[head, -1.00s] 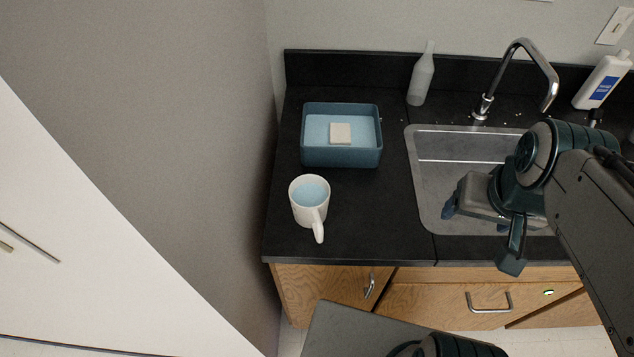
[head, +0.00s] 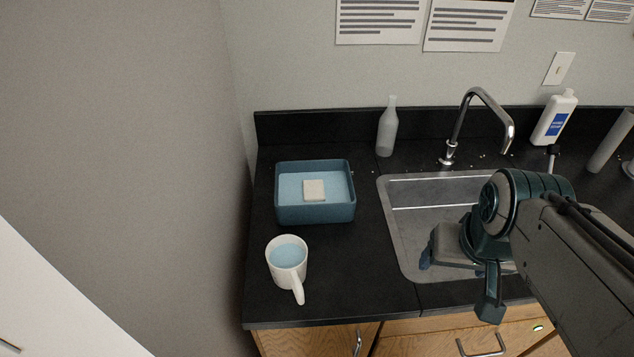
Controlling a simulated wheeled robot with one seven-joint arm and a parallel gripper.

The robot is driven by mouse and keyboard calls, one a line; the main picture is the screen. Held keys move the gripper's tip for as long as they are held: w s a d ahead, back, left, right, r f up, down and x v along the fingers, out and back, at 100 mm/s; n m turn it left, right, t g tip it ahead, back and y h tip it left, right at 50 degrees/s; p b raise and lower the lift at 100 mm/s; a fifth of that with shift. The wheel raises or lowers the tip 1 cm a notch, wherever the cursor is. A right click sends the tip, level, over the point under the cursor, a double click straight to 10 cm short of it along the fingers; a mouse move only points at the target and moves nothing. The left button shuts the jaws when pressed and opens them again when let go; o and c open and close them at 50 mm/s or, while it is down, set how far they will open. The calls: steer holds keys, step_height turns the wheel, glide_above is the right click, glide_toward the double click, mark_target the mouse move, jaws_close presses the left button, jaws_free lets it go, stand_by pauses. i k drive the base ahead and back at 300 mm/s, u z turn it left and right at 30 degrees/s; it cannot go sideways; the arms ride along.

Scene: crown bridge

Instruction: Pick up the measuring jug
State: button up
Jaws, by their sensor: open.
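The measuring jug (head: 288,276) is a white, mug-like vessel with blue liquid inside. It stands upright on the black counter near the front left, with its handle pointing toward the counter's front edge. My gripper (head: 448,262) hangs over the sink to the right of the jug, well apart from it. It is open with nothing seen between its fingers. One dark blue fingertip shows at its left; the rest is partly hidden by my wrist.
A blue tray (head: 315,215) with blue liquid and a pale block (head: 314,190) stands behind the jug. The sink (head: 400,230), faucet (head: 448,150), grey bottle (head: 387,130) and white labelled bottle (head: 553,118) are to the right. A wall bounds the left. Counter between jug and sink is clear.

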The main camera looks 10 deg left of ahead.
mark_target(287, 255)
steer(key=z, duration=0.05)
steer(key=k, duration=0.5)
steer(key=z, duration=2.05)
steer(key=k, duration=1.05)
steer(key=u, duration=1.45)
